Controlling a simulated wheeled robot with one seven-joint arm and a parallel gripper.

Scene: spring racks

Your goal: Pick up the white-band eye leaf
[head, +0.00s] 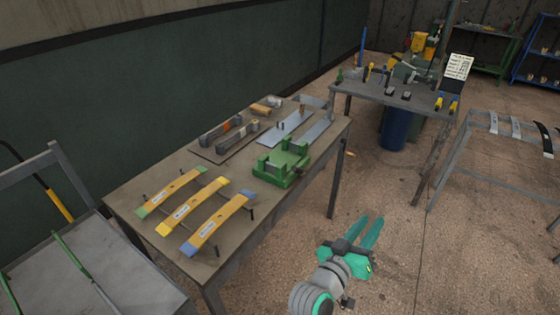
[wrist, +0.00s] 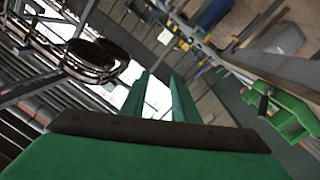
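My gripper (head: 368,222) is in front of the table's right side, over the floor, with its two green fingers apart and nothing between them. The fingers also show in the wrist view (wrist: 160,78). The farther bar (head: 214,136) has an orange band. They are too small to make out eyes, so I cannot be sure which is the white-band eye leaf. My gripper is well apart from both.
Three yellow curved leaves (head: 192,206) rest on stands at the table's (head: 150,180) near left. A green fixture (head: 281,164) stands between my gripper and the bars. Grey plates (head: 308,134) lie behind it. A rack (head: 462,150) with several curved leaves is at right.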

